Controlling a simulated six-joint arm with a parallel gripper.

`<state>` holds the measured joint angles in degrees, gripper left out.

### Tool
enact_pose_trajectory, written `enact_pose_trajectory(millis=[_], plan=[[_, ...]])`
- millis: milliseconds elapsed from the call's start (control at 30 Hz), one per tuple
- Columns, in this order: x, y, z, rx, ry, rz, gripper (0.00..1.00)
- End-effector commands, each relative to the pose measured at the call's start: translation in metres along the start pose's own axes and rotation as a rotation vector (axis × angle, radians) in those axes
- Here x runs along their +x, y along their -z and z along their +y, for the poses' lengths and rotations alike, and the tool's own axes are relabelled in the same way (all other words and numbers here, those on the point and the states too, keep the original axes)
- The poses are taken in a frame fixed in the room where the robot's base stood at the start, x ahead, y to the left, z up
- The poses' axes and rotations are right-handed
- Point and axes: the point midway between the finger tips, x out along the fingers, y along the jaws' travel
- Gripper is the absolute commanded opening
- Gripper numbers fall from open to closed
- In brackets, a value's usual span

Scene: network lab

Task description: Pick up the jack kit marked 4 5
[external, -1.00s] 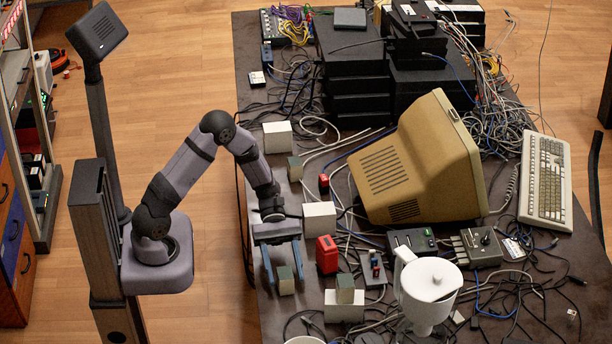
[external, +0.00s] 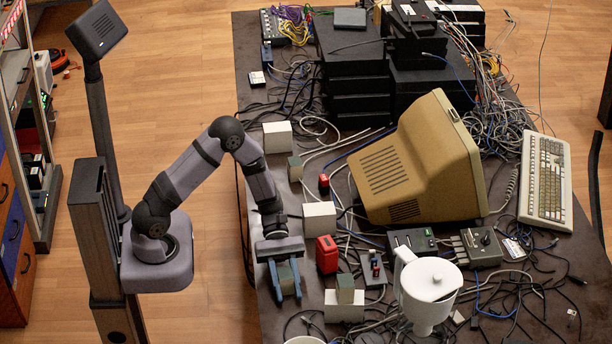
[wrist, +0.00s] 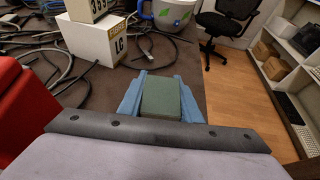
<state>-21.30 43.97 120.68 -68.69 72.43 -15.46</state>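My gripper (external: 287,287) has its two blue fingers closed in on a small grey-green block (external: 287,275) near the table's front left edge. In the wrist view the block (wrist: 161,98) sits between the fingers (wrist: 161,100), with both appearing to touch its sides. No mark is readable on the block, so I cannot tell whether it is the kit marked 4 5.
A red box (external: 327,254) and a white box (external: 319,216) stand close to the right of my gripper. A white box with black print (wrist: 92,42) lies ahead in the wrist view. Cables, a beige monitor (external: 415,165) and a white jug (external: 428,295) crowd the table.

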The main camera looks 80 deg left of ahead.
Motion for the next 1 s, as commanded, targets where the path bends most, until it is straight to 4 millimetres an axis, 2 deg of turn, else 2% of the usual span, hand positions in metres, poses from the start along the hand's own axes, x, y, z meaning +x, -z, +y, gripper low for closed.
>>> enact_pose_trajectory(millis=[267,433,1000], plan=[[0.0,-0.001,0.0,0.0,0.0,-0.001,0.07],[-0.004,-0.008,0.001,0.002,-0.001,0.0,0.07],[-0.034,-0.082,0.0,0.004,-0.001,0.001,0.07]])
